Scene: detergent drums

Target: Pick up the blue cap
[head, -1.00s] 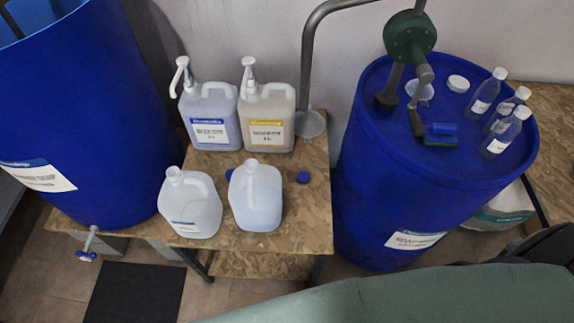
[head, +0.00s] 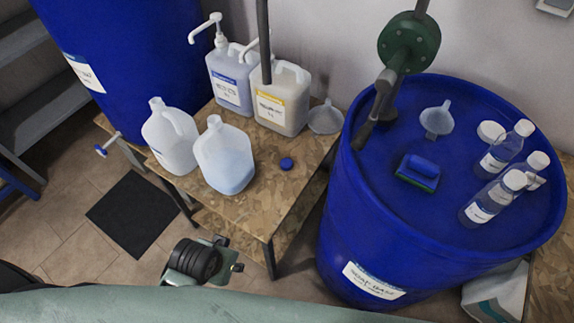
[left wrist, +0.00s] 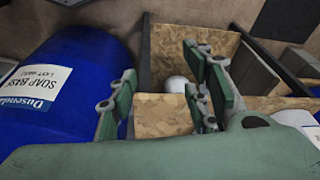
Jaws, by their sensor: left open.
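The blue cap (head: 287,164) lies on the wooden table (head: 262,200), right of the front jug (head: 224,158) of blue liquid. My left gripper (head: 232,254) is low in front of the table, apart from the cap. In the left wrist view, its green fingers (left wrist: 160,95) are spread with nothing between them. I cannot make out the cap in that view. My right gripper is in neither view.
Another jug (head: 170,138) and two pump bottles (head: 230,82) (head: 283,100) crowd the table's left and back. A large blue drum (head: 350,235) stands close on the right, carrying several bottles, a sponge and a funnel. The table's front right is clear.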

